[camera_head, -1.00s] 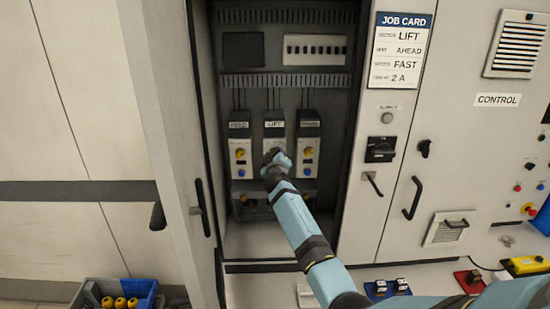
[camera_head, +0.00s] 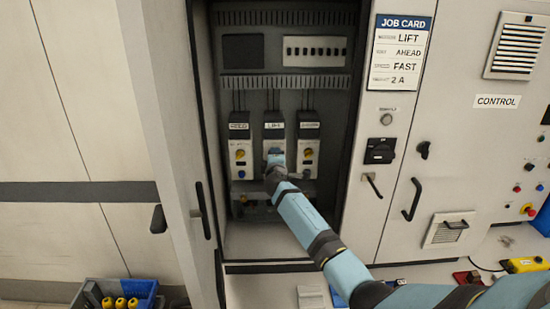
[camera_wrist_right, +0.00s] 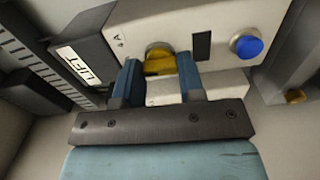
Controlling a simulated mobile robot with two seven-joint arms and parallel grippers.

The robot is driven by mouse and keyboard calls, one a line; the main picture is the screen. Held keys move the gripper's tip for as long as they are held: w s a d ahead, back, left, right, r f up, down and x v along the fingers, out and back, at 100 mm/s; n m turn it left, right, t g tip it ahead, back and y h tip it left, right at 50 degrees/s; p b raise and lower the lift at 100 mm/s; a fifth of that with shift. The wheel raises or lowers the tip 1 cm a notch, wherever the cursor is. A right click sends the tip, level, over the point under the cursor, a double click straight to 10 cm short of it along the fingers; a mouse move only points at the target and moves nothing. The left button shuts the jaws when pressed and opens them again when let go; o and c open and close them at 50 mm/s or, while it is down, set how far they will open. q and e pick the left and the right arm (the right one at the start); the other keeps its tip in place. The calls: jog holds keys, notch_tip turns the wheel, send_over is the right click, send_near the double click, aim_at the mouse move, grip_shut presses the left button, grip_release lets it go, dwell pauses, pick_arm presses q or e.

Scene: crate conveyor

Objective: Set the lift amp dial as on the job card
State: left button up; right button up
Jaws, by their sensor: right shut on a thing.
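The LIFT unit (camera_head: 274,126) is the middle one of three in the open cabinet. Its yellow dial (camera_wrist_right: 159,65) shows in the wrist view, between the two blue fingers of my right gripper (camera_wrist_right: 160,72). The gripper is shut on the dial; the dial's pointer and scale cannot be read clearly. In the head view my right gripper (camera_head: 274,160) hides the dial. The job card (camera_head: 402,52) on the right panel reads LIFT, AHEAD, FAST and 2 A. My left gripper is not in view.
Similar units with yellow dials stand left (camera_head: 239,148) and right (camera_head: 308,148) of the LIFT unit. A blue button (camera_wrist_right: 247,47) sits beside the held dial. The open cabinet door (camera_head: 178,120) stands at left. A black rotary switch (camera_head: 380,150) is on the right panel.

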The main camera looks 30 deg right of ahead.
jog(key=shift+n, duration=0.3)
jog(key=o, duration=0.9)
jog(key=shift+o, duration=0.2)
jog(key=b+v, duration=0.2)
jog(key=v, duration=1.1)
jog(key=shift+s, duration=0.4)
jog(key=shift+a, duration=0.15)
